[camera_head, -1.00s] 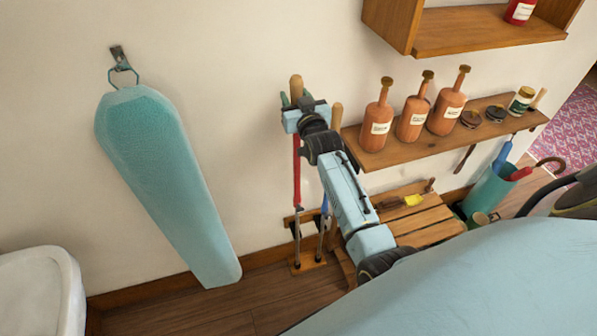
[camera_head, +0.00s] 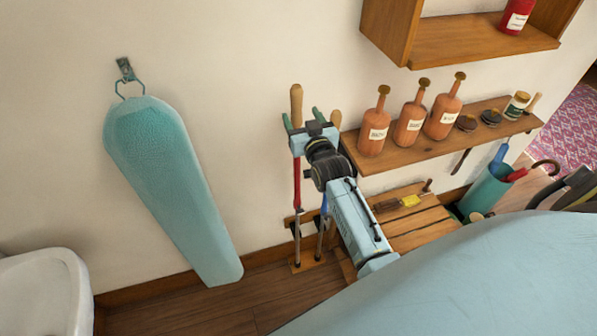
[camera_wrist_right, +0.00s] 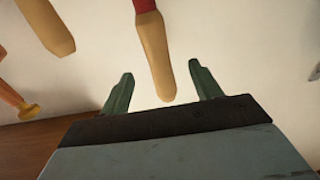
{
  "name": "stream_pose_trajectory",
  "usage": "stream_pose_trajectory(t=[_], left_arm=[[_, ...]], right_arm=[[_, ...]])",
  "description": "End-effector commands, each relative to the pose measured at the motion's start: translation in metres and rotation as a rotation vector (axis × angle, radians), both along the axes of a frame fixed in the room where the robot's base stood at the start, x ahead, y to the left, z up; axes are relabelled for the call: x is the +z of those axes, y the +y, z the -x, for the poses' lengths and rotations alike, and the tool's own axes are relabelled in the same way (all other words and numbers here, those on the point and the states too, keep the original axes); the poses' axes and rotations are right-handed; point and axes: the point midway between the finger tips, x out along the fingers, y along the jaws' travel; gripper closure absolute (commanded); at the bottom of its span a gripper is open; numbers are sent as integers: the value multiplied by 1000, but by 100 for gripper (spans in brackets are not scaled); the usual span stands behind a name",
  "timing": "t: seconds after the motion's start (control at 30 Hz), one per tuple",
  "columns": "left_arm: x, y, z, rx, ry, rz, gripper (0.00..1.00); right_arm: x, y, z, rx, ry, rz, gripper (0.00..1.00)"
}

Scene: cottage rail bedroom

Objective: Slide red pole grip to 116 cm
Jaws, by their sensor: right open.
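The red pole stands upright by the wall, with a tan wooden grip (camera_head: 296,100) on top and a red shaft (camera_head: 297,184) below. My right gripper (camera_head: 302,117) is open at the grip, its green fingers to either side of it in the head view. In the right wrist view the grip (camera_wrist_right: 156,55) shows between the open fingers (camera_wrist_right: 162,72), with a gap on both sides. I cannot tell how deep it sits between them. My left gripper is not in view. No height scale is readable.
A blue pole (camera_head: 323,206) with its own wooden grip (camera_head: 335,119) stands close on the right. Both poles sit in a low wooden rack (camera_head: 307,262). A shelf (camera_head: 400,153) with bottles is to the right, an ironing board (camera_head: 170,180) hangs left. Wall between is clear.

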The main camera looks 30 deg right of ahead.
Motion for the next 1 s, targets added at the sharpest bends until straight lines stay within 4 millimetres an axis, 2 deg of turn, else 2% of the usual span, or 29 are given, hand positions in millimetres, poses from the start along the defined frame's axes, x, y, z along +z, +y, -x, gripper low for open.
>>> stream_pose_trajectory(t=[0.3, 0.5, 1.0], left_arm=[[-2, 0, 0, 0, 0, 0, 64], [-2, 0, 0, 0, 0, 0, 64], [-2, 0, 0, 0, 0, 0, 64]], right_arm=[[-1, 8, 32, 1, -1, 0, 36], [-1, 11, 45, 1, -1, 0, 36], [0, 11, 46, 0, -1, 0, 36]])
